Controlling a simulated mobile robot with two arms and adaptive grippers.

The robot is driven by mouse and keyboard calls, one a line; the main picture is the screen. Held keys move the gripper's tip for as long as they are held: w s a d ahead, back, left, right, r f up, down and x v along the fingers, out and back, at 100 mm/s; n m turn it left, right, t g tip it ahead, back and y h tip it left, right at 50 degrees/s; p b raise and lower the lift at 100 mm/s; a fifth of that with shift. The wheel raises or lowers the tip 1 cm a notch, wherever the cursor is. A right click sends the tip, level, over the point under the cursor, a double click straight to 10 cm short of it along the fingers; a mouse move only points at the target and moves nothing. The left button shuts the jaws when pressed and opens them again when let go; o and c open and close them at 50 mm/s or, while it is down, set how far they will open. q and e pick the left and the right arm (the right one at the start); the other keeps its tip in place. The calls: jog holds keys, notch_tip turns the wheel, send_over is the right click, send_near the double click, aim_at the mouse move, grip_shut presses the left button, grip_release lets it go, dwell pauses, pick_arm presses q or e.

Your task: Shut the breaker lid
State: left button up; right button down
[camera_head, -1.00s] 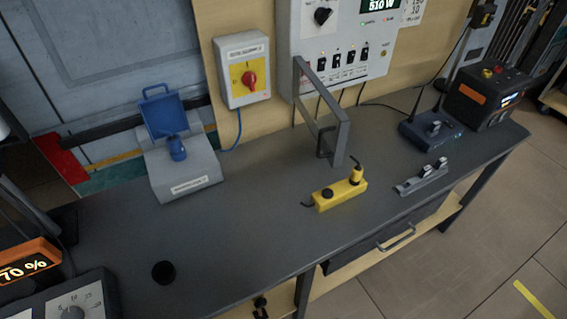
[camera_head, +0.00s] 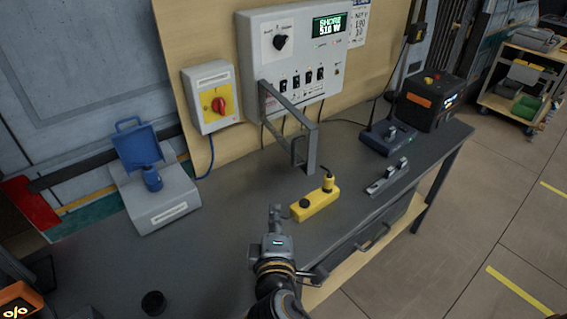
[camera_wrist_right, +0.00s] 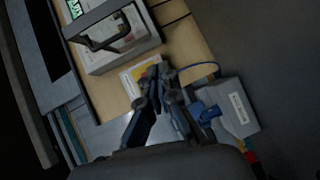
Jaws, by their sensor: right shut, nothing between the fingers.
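The breaker lid (camera_head: 312,150) is a grey frame with a handle (camera_head: 298,150). It stands open, sticking out from the lower part of the grey breaker panel (camera_head: 262,58), below a row of switches (camera_head: 302,79). In the right wrist view the lid (camera_wrist_right: 85,20) shows at the upper left, close to the camera. My right gripper (camera_head: 275,212) is over the bench, in front of and below the lid in the head view, apart from it. It is shut and empty, and its fingers (camera_wrist_right: 157,72) also show in the wrist view. My left gripper is out of view.
A yellow block (camera_head: 316,204) lies on the bench right of my right gripper. A grey box with a blue flap (camera_head: 165,205) stands left, below a red rotary switch (camera_head: 218,105). A blue radio (camera_head: 387,135) and a black case (camera_head: 432,100) stand at the right.

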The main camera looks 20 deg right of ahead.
notch_tip(320, 180, up, 5)
jog(key=a+n+t, duration=0.1)
jog(key=t, duration=0.1)
jog(key=w+d+p, duration=0.4)
jog(key=w+d, duration=0.2)
jog(key=w, duration=0.3)
jog(key=shift+d+r+h+p, duration=0.15)
jog(key=shift+r+h+p, duration=0.05)
jog(key=shift+h+p, duration=0.15)
jog(key=shift+w, duration=0.15)
jog(key=shift+d, duration=0.1)
